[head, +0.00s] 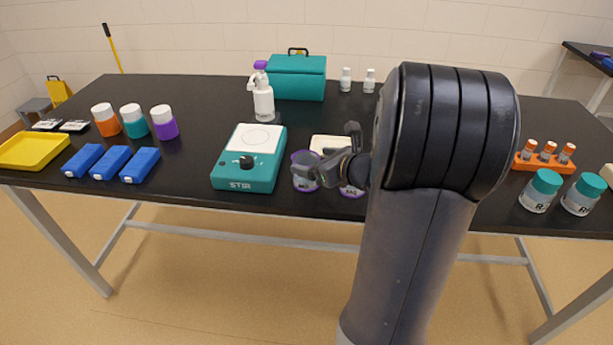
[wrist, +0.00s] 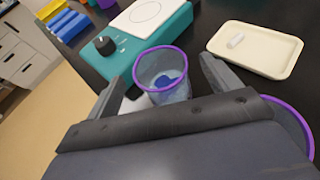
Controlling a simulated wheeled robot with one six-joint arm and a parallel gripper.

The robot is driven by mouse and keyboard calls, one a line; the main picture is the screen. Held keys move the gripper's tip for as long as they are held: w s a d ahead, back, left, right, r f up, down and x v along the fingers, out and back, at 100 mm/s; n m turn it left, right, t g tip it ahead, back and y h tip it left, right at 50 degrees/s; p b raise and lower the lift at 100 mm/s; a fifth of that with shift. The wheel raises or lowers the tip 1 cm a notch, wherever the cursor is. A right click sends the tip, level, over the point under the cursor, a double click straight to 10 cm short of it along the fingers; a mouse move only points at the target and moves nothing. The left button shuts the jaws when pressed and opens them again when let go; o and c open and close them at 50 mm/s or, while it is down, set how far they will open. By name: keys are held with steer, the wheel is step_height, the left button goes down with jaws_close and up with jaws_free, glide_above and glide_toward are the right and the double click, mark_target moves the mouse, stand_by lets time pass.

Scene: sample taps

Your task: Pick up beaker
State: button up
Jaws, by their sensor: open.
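A clear beaker with a purple rim (wrist: 168,67) stands on the black table just right of the teal stirrer, with something blue inside or on it. In the head view the beaker (head: 304,180) is partly covered by my gripper. My gripper (wrist: 160,78) is open, its two fingers on either side of the beaker in the wrist view; I cannot tell whether they touch it. In the head view my gripper (head: 325,163) points left toward the beaker. A second purple-rimmed vessel (wrist: 297,126) shows at the right edge of the wrist view, mostly hidden by my gripper.
The teal stirrer (head: 232,176) stands close on the left. A cream tray (wrist: 258,52) with a small white piece (wrist: 236,41) lies behind to the right. A spray bottle (head: 263,102) and a teal case (head: 298,78) stand farther back. Blue boxes (head: 111,163) lie at left.

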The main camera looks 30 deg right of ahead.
steer(key=shift+x, duration=1.1)
steer(key=shift+s, duration=0.1)
steer(key=c, duration=1.3)
steer(key=shift+c, duration=0.5)
steer(key=shift+r, duration=0.2)
